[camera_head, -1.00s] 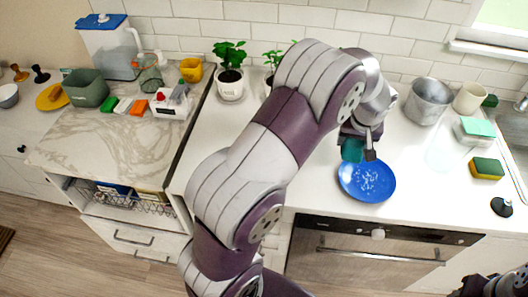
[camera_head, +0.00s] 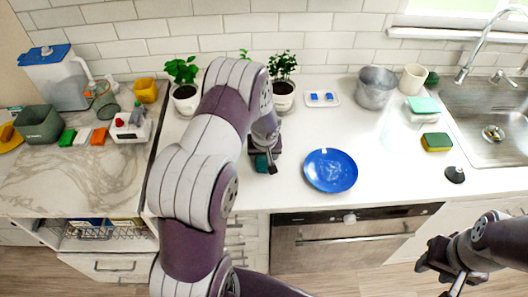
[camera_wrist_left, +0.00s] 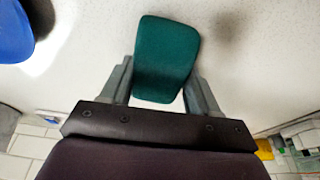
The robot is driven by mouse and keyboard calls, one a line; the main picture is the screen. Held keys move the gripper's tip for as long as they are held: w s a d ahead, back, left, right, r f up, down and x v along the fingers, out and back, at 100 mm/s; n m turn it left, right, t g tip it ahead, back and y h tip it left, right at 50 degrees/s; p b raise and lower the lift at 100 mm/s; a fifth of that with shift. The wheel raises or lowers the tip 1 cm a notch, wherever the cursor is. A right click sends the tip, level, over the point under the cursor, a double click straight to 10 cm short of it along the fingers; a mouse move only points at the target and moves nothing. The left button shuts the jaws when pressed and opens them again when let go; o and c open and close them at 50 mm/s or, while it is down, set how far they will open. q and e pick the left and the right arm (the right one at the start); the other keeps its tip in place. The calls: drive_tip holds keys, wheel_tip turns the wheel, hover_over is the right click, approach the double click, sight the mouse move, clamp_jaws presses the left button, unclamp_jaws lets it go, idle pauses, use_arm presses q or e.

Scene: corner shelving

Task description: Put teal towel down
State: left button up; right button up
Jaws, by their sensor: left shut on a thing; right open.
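My left gripper (camera_head: 266,166) is shut on the teal towel (camera_head: 261,163), over the white counter (camera_head: 290,190) to the left of the blue plate (camera_head: 331,170). In the left wrist view the towel (camera_wrist_left: 167,59) is a dark teal folded block between both fingers. It is close to the white surface; I cannot tell if it touches. The blue plate's edge (camera_wrist_left: 14,32) shows at top left there. My right gripper (camera_head: 437,262) is open and empty at the lower right, in front of the counter.
A white tray with blue pieces (camera_head: 322,98), a metal pot (camera_head: 376,88) and a potted plant (camera_head: 284,92) stand toward the wall. A yellow-green sponge (camera_head: 436,142) and a black stopper (camera_head: 455,174) lie right of the plate. The counter around the towel is clear.

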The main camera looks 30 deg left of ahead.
use_arm(q)
drive_tip(key=shift+s+a+f, duration=0.1)
drive_tip(key=shift+a, duration=0.1)
drive_tip(key=o, duration=0.9)
drive_tip(key=shift+d, duration=0.1)
drive_tip(key=shift+o, duration=0.2)
drive_tip(key=shift+r, duration=0.65)
drive_tip(key=s+d+v, duration=0.1)
drive_tip(key=v, duration=1.1)
drive_tip(key=s+d+r+m+h, duration=0.1)
drive_tip(key=s+d+m, duration=0.2)
drive_tip(key=s, duration=0.4)
drive_tip(key=s+d+r+m+g, duration=0.1)
drive_tip(key=s+d+m, duration=0.2)
drive_tip(key=s+d, duration=0.2)
drive_tip(key=s, duration=0.3)
drive_tip(key=shift+s+d+h+b, duration=0.3)
drive_tip(key=shift+d+h+b, duration=0.05)
drive_tip(key=shift+d+h, duration=0.05)
